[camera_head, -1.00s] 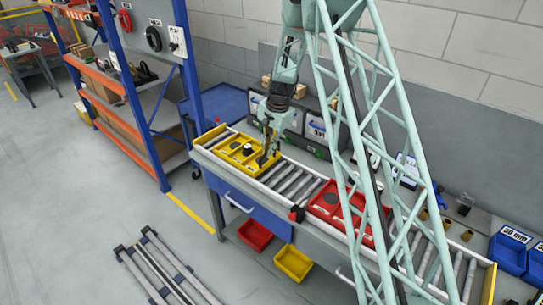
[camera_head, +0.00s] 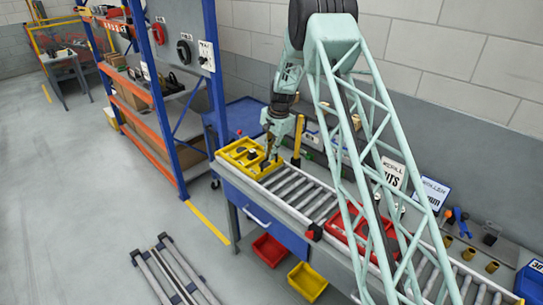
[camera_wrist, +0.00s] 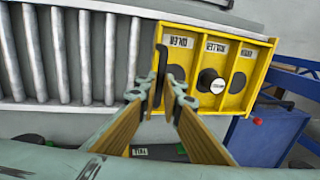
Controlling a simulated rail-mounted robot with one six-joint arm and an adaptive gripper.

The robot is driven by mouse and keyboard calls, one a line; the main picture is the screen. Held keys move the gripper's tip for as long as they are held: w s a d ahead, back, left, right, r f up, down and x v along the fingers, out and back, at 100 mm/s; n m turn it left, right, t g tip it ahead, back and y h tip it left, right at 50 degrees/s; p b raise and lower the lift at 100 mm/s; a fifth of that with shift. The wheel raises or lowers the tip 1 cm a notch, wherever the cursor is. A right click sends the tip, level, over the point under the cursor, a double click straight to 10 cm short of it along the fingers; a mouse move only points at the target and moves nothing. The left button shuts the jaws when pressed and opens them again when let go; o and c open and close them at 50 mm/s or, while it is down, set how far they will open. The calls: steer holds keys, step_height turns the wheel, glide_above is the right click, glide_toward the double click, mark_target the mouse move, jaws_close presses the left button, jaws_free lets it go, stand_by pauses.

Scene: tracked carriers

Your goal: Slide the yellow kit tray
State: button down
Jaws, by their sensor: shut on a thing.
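The yellow kit tray (camera_head: 229,159) sits on the roller conveyor at its far left end. In the wrist view the yellow kit tray (camera_wrist: 255,35) shows labelled compartments, dark round openings and a dark knob with a pale top. My gripper (camera_head: 270,152) is over the tray's right end, pointing down. In the wrist view my gripper's fingertips (camera_wrist: 172,80) are close together at the tray's near-roller edge, beside a dark upright piece. They are shut on the tray there; the exact contact is partly hidden by the fingers.
Bare rollers (camera_head: 296,188) lie between the yellow tray and a red tray (camera_head: 338,222) farther right. A blue cart (camera_head: 243,116) stands beyond the conveyor's left end. Red (camera_head: 269,249) and yellow (camera_head: 307,281) bins sit below. A wall lies behind the bench.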

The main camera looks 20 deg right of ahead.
steer(key=c, duration=2.8)
jaws_free()
steer(key=shift+r, duration=0.1)
steer(key=shift+s+d+r, duration=0.2)
steer(key=shift+s+r, duration=0.15)
steer(key=shift+r, duration=1.6)
steer(key=shift+s+d+r, duration=0.2)
steer(key=shift+s+r, duration=0.15)
steer(key=shift+r, duration=1.55)
steer(key=shift+s+d+r, duration=0.2)
steer(key=shift+s+r, duration=0.15)
steer(key=shift+r, duration=1.6)
